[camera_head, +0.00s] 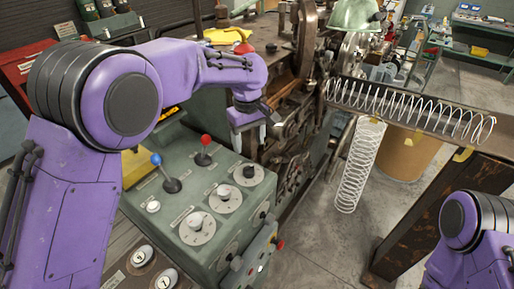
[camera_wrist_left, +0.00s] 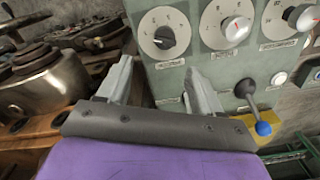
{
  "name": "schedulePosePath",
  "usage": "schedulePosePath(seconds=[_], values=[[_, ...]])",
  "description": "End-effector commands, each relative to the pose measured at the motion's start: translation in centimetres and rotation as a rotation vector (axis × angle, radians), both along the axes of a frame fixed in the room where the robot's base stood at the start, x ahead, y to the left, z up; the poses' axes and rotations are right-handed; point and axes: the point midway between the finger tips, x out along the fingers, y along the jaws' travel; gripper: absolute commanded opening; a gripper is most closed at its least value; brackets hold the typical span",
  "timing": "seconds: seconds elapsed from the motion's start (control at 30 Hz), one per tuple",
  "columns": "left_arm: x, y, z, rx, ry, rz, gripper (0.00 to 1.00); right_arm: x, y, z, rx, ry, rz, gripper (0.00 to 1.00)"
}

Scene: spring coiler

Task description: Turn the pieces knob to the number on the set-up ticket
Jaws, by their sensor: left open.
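The green control panel (camera_head: 180,190) carries three round white dials: a front dial (camera_head: 198,228), a middle dial (camera_head: 223,197) and a far dial (camera_head: 248,173) with a dark knob. Their labels are too small to read, so I cannot tell which is the pieces knob. My left gripper (camera_head: 249,136) is open and empty, above and beyond the far dial. In the left wrist view its fingers (camera_wrist_left: 158,70) point towards the dark-knobbed dial (camera_wrist_left: 163,33), apart from it. I cannot make out a set-up ticket. My right gripper is out of view; only its arm shows.
A blue-tipped lever (camera_head: 165,170) and a red-tipped lever (camera_head: 203,150) stand on the panel beside the dials. A machine (camera_head: 290,110) stands behind my left gripper.

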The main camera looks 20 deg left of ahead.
Motion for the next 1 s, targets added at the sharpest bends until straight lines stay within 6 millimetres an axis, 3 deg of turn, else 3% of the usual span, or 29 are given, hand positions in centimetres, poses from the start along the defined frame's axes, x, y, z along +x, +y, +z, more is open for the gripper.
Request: schedulePosePath(seconds=[0.17,0.5,0.6,0.93,0.97,1.0], values=[[-0.9,-0.1,-0.8,0.002,-0.006,-0.001,0.65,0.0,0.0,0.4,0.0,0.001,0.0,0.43],[-0.1,-0.2,-8.3,0.0,0.003,-0.002,0.65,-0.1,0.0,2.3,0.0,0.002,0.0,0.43],[0.1,-0.1,-9.8,0.0,0.003,-0.001,0.65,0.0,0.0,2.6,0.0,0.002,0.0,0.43],[0.2,0.0,-10.8,0.001,0.002,0.0,0.65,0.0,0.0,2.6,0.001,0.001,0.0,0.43],[0.2,0.0,-10.8,0.001,0.002,0.0,0.59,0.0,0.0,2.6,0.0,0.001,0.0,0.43],[0.2,0.0,-10.7,0.001,0.002,0.0,0.46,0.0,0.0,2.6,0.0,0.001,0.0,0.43]])
